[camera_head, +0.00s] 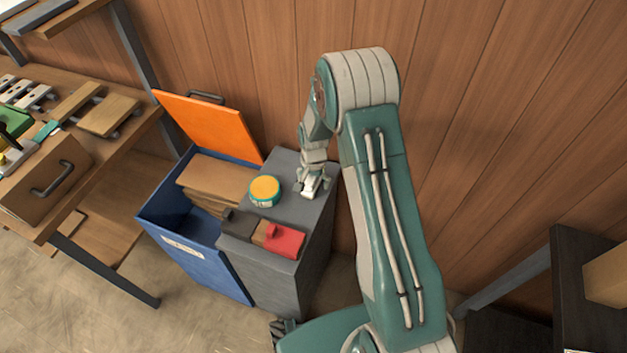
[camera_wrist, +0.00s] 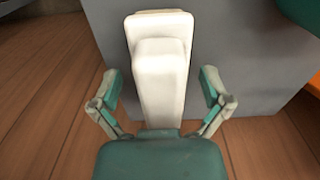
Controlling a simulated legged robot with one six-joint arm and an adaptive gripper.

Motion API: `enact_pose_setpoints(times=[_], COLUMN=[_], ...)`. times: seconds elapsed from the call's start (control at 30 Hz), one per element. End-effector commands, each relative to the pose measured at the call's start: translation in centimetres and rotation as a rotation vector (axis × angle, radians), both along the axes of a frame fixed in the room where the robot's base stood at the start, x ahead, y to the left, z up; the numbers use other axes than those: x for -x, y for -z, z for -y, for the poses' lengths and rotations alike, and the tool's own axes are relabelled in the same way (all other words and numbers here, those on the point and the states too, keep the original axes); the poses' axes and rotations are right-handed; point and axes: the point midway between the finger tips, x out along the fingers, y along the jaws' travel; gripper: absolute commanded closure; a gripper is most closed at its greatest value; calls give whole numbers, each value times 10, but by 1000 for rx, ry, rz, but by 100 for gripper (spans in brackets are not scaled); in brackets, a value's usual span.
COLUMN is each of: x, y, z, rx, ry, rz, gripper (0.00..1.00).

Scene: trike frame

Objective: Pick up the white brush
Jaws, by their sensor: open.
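The white brush (camera_wrist: 163,75) shows in the wrist view as a pale block with a narrower part nearer me, standing out against the grey box. In the head view, a small white piece of it (camera_head: 308,191) shows on the grey box top, just under my gripper (camera_head: 313,176). My gripper in the wrist view (camera_wrist: 160,88) is open, with one finger on each side of the brush and a gap on both sides. The brush's near end is hidden behind my gripper's palm.
The grey box (camera_head: 318,220) also bears a yellow-lidded tin (camera_head: 265,189), a red block (camera_head: 284,241) and a dark block (camera_head: 240,226). A blue bin (camera_head: 190,262) with a raised orange lid (camera_head: 213,126) stands left. The wood-panelled wall (camera_head: 270,60) is close behind.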

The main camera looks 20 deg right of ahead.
Motion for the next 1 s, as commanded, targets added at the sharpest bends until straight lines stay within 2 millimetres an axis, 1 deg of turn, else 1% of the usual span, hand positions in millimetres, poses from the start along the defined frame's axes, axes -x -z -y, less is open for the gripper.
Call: enact_pose_setpoints(times=[0.17, 0.2, 0.27, 0.3, 0.37, 0.77, 0.87, 1.0], x=[0, 0, 0, 0, 0, 0, 0, -1], y=[0, 0, 0, 0, 0, 0, -5, -22], z=[0, 0, 0, 0, 0, 0, 0, 0], rx=[0, 0, 0, 0, -1, 0, 0, 0], ry=[-1, -1, -1, -1, -1, 0, 0, 0], rz=[0, 0, 0, 0, 1, -3, -2, 2], gripper=[3, 21, 47, 65, 92, 93, 93, 93])
